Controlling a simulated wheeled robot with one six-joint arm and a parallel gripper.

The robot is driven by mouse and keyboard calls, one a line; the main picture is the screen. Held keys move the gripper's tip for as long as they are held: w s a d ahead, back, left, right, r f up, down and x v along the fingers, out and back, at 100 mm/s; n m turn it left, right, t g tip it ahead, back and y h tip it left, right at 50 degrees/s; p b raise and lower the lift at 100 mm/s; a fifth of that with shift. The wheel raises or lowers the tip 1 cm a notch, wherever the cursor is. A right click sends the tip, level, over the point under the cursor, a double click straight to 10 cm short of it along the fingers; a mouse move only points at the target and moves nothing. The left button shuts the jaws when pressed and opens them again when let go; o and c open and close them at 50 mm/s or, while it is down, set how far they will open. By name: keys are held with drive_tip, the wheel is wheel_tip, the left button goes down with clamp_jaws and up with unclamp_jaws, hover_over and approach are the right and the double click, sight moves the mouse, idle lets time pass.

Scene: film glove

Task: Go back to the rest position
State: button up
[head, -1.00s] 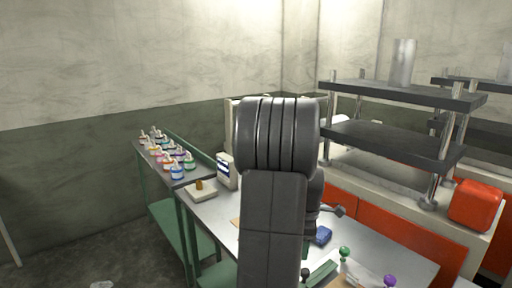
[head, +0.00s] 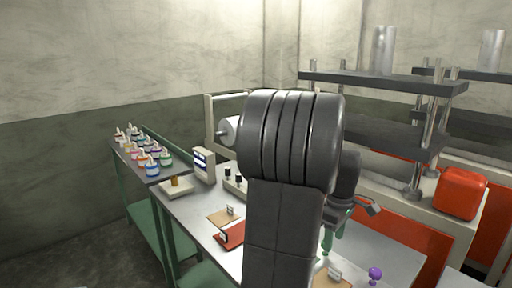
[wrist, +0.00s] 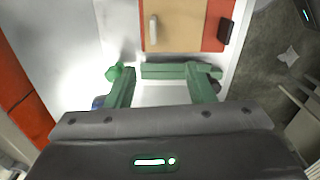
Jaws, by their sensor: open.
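My gripper (wrist: 160,78) has green fingers, which stand apart in the wrist view. Nothing is seen gripped between them. A green bar (wrist: 172,71) shows just past the fingertips; whether it touches them I cannot tell. In the head view my dark arm rises in the middle and hides much of the workbench (head: 385,245).
A red board (wrist: 215,30) bearing a tan piece (wrist: 180,25) lies ahead of the fingers. A purple-knobbed tool (head: 375,274) stands at the bench's front. Bottles (head: 152,165) crowd the left shelf. A dark press (head: 385,85) and red canister (head: 460,192) stand right.

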sight(335, 268)
drive_tip(key=shift+m, duration=0.5)
drive_tip(key=f, duration=0.2)
drive_tip(key=d+f, duration=0.1)
drive_tip(key=f, duration=0.5)
drive_tip(key=shift+s+d+f, duration=0.15)
drive_tip(key=shift+d+f, duration=0.05)
drive_tip(key=shift+d, duration=0.15)
